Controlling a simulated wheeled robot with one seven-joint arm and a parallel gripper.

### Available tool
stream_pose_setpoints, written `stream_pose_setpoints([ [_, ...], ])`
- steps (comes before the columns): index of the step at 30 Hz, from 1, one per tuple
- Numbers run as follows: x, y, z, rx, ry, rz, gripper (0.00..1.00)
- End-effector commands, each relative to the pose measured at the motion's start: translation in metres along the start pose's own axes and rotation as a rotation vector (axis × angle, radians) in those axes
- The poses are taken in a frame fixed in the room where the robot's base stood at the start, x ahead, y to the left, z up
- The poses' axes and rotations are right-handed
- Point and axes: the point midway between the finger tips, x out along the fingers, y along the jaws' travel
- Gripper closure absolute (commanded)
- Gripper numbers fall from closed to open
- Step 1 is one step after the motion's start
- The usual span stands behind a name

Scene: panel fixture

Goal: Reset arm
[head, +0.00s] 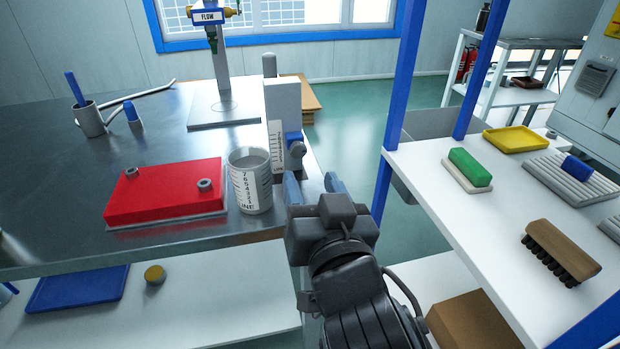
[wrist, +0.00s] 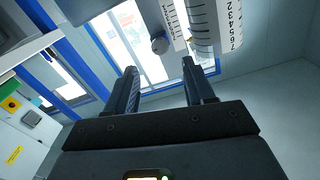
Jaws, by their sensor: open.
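My arm reaches up from the bottom of the head view, and my gripper (head: 312,184) is at the right edge of the metal table. In the wrist view my gripper (wrist: 160,75) shows two separated fingers with nothing between them. A white-scaled beaker (head: 250,182) stands on the table left of the gripper. A white block-like device with a scale and a blue knob (head: 284,120) stands just beyond the gripper. In the wrist view the beaker (wrist: 215,25) and the device's scale (wrist: 175,20) show above the fingertips.
A red box (head: 165,190) lies on the metal table (head: 60,215). A flow stand (head: 221,60) is behind it. A white shelf (head: 470,235) at right holds a brush (head: 560,250), a green sponge (head: 468,168) and a yellow tray (head: 515,139). Green floor lies between table and shelf.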

Motion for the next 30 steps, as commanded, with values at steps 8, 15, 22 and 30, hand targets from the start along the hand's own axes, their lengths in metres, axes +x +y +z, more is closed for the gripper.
stream_pose_setpoints([
  [8, 0.0, 0.0, 0.0, 0.0, 0.0, 0.0, 0.47],
  [15, -0.022, 0.018, 0.024, -0.009, -0.026, 0.01, 0.47],
  [22, -0.097, 0.064, 0.076, -0.034, -0.083, 0.042, 0.47],
  [30, -0.199, 0.104, 0.112, -0.061, -0.138, 0.101, 0.47],
])
